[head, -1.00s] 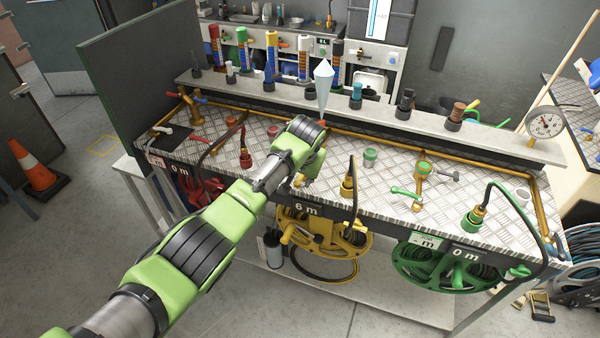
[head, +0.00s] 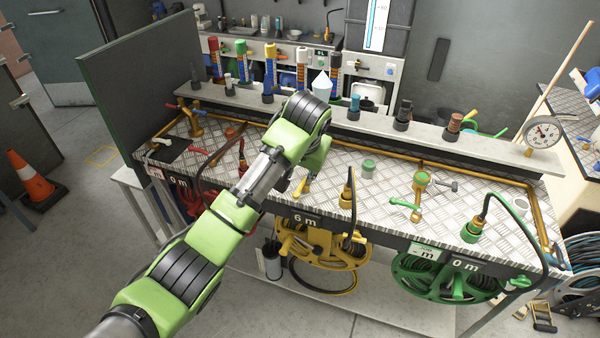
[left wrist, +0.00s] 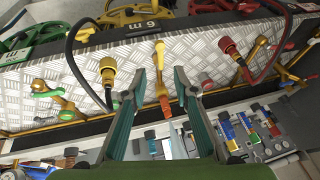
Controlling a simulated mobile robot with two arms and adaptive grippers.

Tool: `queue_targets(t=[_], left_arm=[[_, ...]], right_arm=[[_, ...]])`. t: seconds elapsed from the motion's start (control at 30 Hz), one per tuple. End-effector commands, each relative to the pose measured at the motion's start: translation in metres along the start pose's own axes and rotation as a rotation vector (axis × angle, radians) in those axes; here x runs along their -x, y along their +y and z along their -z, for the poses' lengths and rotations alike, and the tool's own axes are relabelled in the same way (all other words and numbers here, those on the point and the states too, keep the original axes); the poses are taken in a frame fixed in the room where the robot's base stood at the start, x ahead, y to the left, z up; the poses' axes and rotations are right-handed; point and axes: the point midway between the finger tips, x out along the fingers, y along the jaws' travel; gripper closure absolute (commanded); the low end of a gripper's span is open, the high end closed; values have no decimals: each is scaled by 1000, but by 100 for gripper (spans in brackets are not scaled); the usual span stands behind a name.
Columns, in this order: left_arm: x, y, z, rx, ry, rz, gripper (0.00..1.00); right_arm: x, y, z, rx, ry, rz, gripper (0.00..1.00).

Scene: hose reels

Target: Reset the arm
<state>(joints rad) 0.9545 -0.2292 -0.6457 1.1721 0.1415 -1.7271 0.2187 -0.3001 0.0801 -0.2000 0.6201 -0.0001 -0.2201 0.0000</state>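My left gripper (left wrist: 160,74) shows in the left wrist view with its two teal fingers apart. A yellow valve lever with an orange end (left wrist: 162,88) lies in line with the gap between them; I cannot tell whether they touch it. In the head view the lever (head: 304,186) stands on the bench, below my left wrist, which hides the fingertips. The yellow reel (head: 322,246) hangs under the bench front, by the "6 m" sign (head: 305,219). A brass hose nozzle (head: 347,195) stands right of the lever. My right gripper is out of view.
The green reel (head: 447,277) hangs at the right, with a green nozzle (head: 471,230) above it. A green-handled valve (head: 416,205) stands between the nozzles. A pressure gauge (head: 542,132) is at the far right. Several coloured cylinders stand behind the rear shelf (head: 380,127).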

Motion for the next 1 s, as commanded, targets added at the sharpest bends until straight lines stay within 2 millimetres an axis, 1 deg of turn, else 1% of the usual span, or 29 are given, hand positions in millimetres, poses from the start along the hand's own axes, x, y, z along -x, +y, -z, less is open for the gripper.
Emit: queue_targets(t=[0.37, 0.47, 0.57, 0.67, 0.7, 0.77, 0.8, 0.87, 0.9, 0.97, 1.0], left_arm=[[0, 0, 0, 0, 1, 0, 73], [-11, 1, -5, 5, -5, -8, 73], [-46, 2, -23, 23, -24, -32, 73], [-102, 6, -57, 54, -48, -70, 73], [-128, 8, -75, 67, -58, -86, 73], [-165, 12, -104, 89, -72, -108, 73], [-188, 14, -124, 103, -81, -119, 73], [-221, 18, -157, 123, -95, -134, 73], [-241, 21, -179, 135, -103, -142, 73], [-270, 26, -216, 153, -118, -152, 73], [-287, 29, -240, 166, -127, -158, 73]], right_arm=[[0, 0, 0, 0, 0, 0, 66], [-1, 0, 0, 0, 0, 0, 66], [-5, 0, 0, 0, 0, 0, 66], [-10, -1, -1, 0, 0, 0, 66], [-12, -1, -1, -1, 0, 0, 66], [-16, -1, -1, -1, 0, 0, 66], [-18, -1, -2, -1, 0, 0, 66], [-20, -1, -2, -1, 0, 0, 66], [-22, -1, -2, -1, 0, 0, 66], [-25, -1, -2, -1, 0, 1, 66], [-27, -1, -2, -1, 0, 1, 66]])
